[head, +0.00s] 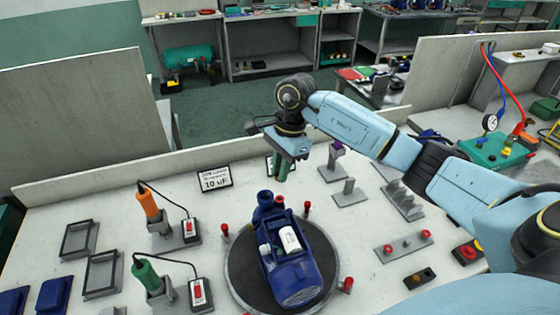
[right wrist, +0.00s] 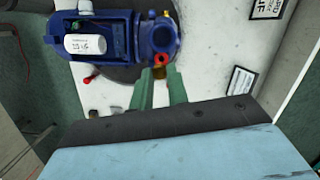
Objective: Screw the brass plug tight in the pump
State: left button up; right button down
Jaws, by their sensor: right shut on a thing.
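The blue pump (head: 303,272) lies on a dark round turntable (head: 240,283) in the middle of the bench. A white cylinder (head: 290,240) sits in its open top. The pump (right wrist: 122,48) also fills the upper left of the right wrist view, with its round open end (right wrist: 160,40) toward my fingers. My right gripper (head: 279,176) hangs behind the pump, apart from it and above the bench. In the right wrist view, its green fingertips (right wrist: 161,76) are shut on a small brass piece (right wrist: 161,72), apparently the plug, mostly hidden. My left gripper is not in view.
Red-topped posts (head: 307,208) stand around the turntable. Orange (head: 147,203) and green (head: 146,274) corded tools stand in holders at left. A 10 uF sign (head: 216,178) stands at the back. Grey fixtures (head: 349,193) and a red-knobbed plate (head: 404,247) are at right.

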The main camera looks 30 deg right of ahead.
jog(key=shift+s+d+r, duration=0.1)
jog(key=b, duration=0.3)
send_over(279, 199)
jog(key=shift+d+f, duration=0.2)
jog(key=shift+f, duration=1.1)
jog(key=shift+d+f, duration=0.15)
jog(key=shift+f, duration=1.15)
jog(key=shift+f+b, duration=0.55)
jog(key=shift+f, duration=0.1)
jog(key=shift+f+b, duration=0.25)
jog(key=shift+b, duration=0.15)
jog(key=c, duration=1.3)
grip_release()
jog(key=shift+r, duration=0.15)
jog(key=p+v, duration=0.3)
jog(key=v, duration=0.2)
jog(key=shift+d+r, duration=0.1)
jog(key=shift+r, duration=0.3)
